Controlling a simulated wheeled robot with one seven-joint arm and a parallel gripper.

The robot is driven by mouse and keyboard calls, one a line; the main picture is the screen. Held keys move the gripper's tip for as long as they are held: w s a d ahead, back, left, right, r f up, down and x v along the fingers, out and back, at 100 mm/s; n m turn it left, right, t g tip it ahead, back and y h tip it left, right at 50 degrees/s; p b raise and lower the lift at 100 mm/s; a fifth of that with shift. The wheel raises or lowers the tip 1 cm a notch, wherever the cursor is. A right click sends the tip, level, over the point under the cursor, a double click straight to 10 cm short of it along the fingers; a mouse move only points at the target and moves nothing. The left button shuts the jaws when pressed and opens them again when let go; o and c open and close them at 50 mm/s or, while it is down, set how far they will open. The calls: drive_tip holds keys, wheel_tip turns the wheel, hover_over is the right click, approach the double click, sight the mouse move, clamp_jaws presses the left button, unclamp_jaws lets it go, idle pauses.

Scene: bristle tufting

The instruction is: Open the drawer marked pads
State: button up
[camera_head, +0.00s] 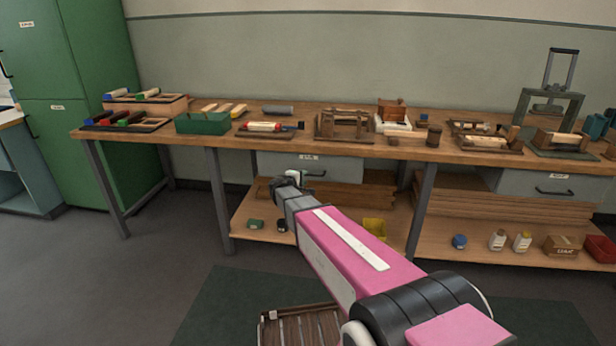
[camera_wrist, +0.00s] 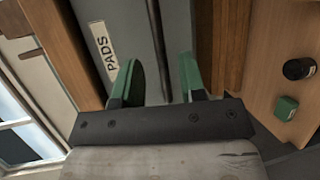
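The drawer marked PADS (camera_wrist: 125,20) is a grey front under the bench top; it looks shut in the head view (camera_head: 345,168). Its white label (camera_wrist: 103,48) reads PADS in the wrist view. A dark bar handle (camera_wrist: 157,30) runs along the drawer front. My gripper (camera_wrist: 160,62) is open, with one green finger on each side of the handle in the wrist view. I cannot tell whether either finger touches it. In the head view my arm's end covers part of the drawer front and hides the fingertips.
The wooden bench (camera_head: 215,137) carries brushes, trays and jigs. A second grey drawer (camera_head: 550,186) is at the right. The lower shelf (camera_head: 330,231) holds a yellow bin (camera_head: 375,227), bottles and small containers. A slatted wooden item (camera_head: 300,328) lies low in front.

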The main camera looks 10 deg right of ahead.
sight(308, 175)
drive_tip(key=shift+x, duration=2.45)
clamp_jaws()
